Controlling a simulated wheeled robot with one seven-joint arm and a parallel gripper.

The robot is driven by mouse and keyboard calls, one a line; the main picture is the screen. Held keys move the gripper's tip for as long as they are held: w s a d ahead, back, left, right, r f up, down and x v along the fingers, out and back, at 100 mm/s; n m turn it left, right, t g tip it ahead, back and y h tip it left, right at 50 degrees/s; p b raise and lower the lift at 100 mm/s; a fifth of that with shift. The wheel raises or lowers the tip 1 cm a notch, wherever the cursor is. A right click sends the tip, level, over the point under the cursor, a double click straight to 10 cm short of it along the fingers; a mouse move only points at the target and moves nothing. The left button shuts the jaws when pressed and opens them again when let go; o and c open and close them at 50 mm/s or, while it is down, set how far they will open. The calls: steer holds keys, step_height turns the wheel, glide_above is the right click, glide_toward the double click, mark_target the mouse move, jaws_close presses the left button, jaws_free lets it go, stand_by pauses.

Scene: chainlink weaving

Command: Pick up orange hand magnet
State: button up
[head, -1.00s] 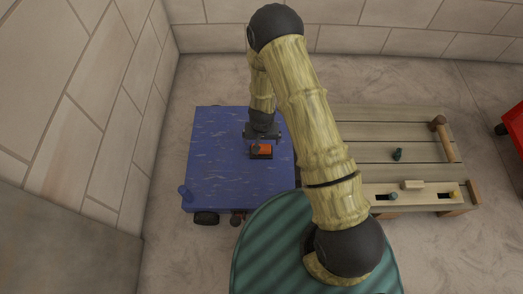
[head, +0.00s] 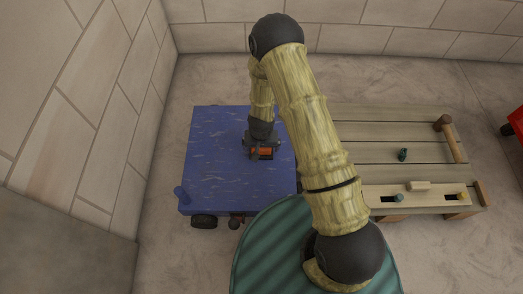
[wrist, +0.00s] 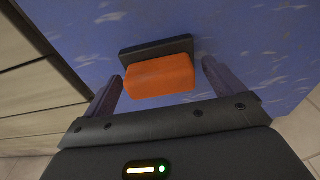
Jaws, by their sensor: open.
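The orange hand magnet (head: 265,151) is on the blue cart top (head: 220,150), near its right side. In the wrist view the magnet (wrist: 160,76) is an orange block with a dark plate along its far side. My gripper (head: 262,153) is right at the magnet in the head view. In the wrist view my gripper (wrist: 162,88) is open, with one finger on each side of the orange block and a small gap on both sides. Part of the magnet is hidden by my gripper in the head view.
A wooden bench (head: 380,140) stands right of the cart, with a mallet (head: 447,135), a small green piece (head: 403,155) and slots on it. A red object (head: 515,125) is at the far right edge. Most of the cart top is clear.

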steer(key=c, duration=1.3)
step_height(320, 180, up, 10)
steer(key=p, duration=0.6)
steer(key=shift+r, duration=0.1)
steer(key=o, duration=0.3)
steer(key=shift+o, duration=0.2)
steer(key=w+d+r+p, duration=0.2)
steer(key=d+r+p, duration=0.3)
steer(key=r, duration=0.6)
steer(key=w+d+r+p, duration=0.2)
steer(key=d+r+p, duration=0.4)
steer(key=r, duration=0.6)
steer(key=d, duration=0.2)
steer(key=shift+w+d, duration=0.2)
steer(key=shift+d, duration=0.15)
